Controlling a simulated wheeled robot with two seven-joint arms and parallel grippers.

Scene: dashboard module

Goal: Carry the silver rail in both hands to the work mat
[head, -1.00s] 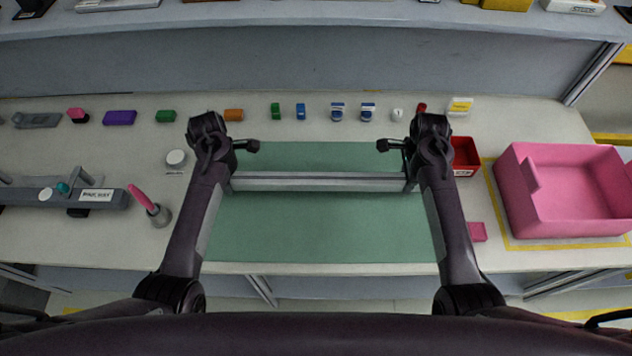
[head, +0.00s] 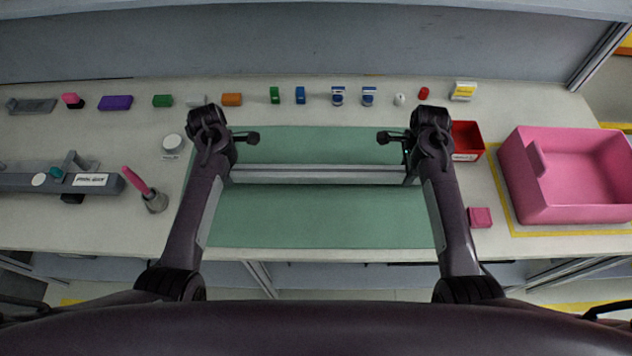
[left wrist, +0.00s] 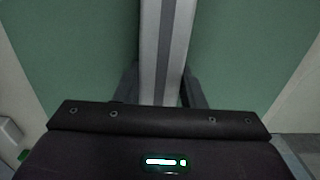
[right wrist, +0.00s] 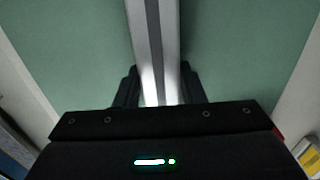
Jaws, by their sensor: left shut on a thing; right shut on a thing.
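The silver rail (head: 318,174) lies level, left to right, across the green work mat (head: 318,220) in the head view. My left gripper (head: 230,172) is shut on the rail's left end. My right gripper (head: 410,172) is shut on its right end. In the left wrist view the rail (left wrist: 165,50) runs away between the fingers with the mat (left wrist: 70,60) on both sides. The right wrist view shows the rail (right wrist: 153,50) held the same way over the mat (right wrist: 240,50). I cannot tell whether the rail touches the mat.
A red bin (head: 466,141) and a pink tote (head: 575,205) stand to the right, with a small pink block (head: 480,217) nearby. A pink-handled tool in a cup (head: 154,200), a white round item (head: 172,144) and a grey fixture (head: 50,182) are left. Several small parts line the back.

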